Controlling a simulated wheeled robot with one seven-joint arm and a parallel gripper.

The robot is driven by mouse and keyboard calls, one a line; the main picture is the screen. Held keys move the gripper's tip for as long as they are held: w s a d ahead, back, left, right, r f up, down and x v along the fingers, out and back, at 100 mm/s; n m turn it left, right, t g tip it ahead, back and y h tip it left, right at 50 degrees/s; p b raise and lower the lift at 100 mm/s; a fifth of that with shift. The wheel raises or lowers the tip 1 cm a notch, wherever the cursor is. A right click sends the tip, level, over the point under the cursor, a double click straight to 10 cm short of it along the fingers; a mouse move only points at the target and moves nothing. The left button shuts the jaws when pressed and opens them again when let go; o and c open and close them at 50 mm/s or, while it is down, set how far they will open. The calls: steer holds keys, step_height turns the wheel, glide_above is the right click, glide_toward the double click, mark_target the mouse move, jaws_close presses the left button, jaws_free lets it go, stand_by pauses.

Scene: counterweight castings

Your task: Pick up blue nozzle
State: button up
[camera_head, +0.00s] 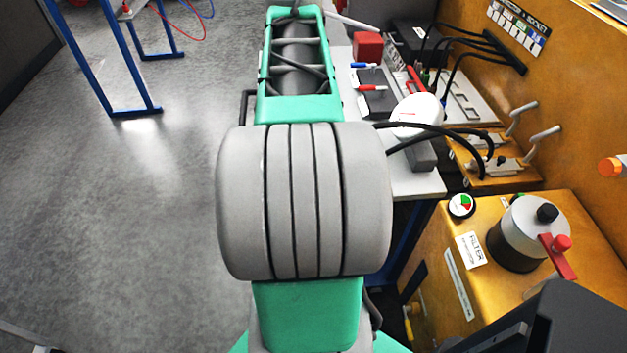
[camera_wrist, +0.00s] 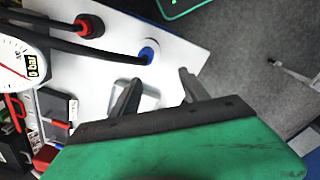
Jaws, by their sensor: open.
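The blue nozzle (camera_wrist: 148,55) is a short blue collar on the end of a black hose, over a white tabletop in the wrist view. My gripper (camera_wrist: 160,77) is open, its two dark fingers pointing up the picture. The nozzle is just beyond the fingertips, nearer the left finger, and is not between them. Nothing is seen held. In the head view my grey and green arm hides the nozzle and the gripper; only parts of the black hoses (camera_head: 440,128) show at its right.
A red nozzle (camera_wrist: 88,26) on another hose lies left of the blue one. A white gauge (camera_wrist: 15,82) is at the left; it also shows in the head view (camera_head: 416,112). The white table (camera_head: 405,178) has an edge over grey floor. A yellow cabinet (camera_head: 450,290) stands right.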

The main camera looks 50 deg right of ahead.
steer(key=s+d, duration=0.1)
steer(key=s+d+f, duration=0.1)
steer(key=d, duration=0.1)
steer(key=shift+s, duration=0.3)
steer(key=f, duration=0.4)
steer(key=a+f, duration=0.1)
steer(key=f, duration=0.1)
steer(key=shift+f, duration=0.55)
steer(key=shift+c, duration=0.4)
jaws_close()
